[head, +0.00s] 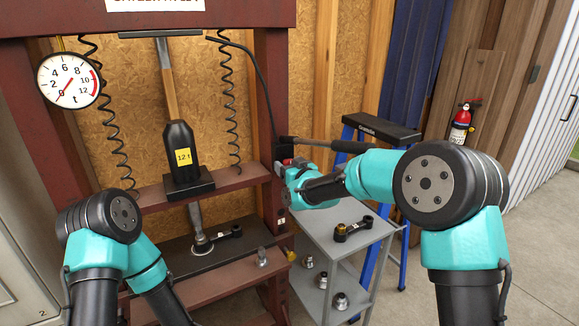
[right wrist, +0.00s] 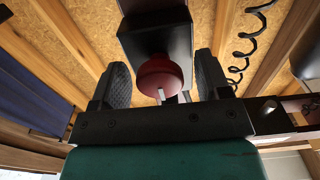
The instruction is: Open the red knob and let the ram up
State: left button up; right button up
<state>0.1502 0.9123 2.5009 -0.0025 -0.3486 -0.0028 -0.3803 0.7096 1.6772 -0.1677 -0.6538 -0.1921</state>
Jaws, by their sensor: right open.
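The red knob (right wrist: 160,73) sits between the two rubbery fingers of my right gripper (right wrist: 162,82) in the right wrist view. The fingers are open, with a gap on each side of the knob. In the head view this gripper (head: 283,172) is at the right post of the press, and the knob is mostly hidden there. The ram, a black unit with a yellow 12 t label (head: 183,156), stands in the press frame. A metal rod (head: 196,218) below it reaches down to a part on the lower bed. My left arm bends down out of the frame; its gripper is not visible.
The dark red press frame (head: 275,75) carries a round gauge (head: 68,80) at upper left. Coiled springs hang beside the ram. A grey cart (head: 350,257) with several metal parts stands right of the press, before a blue stepladder (head: 372,135).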

jog(key=shift+c, duration=0.4)
jog(key=c, duration=0.8)
jog(key=shift+c, duration=0.2)
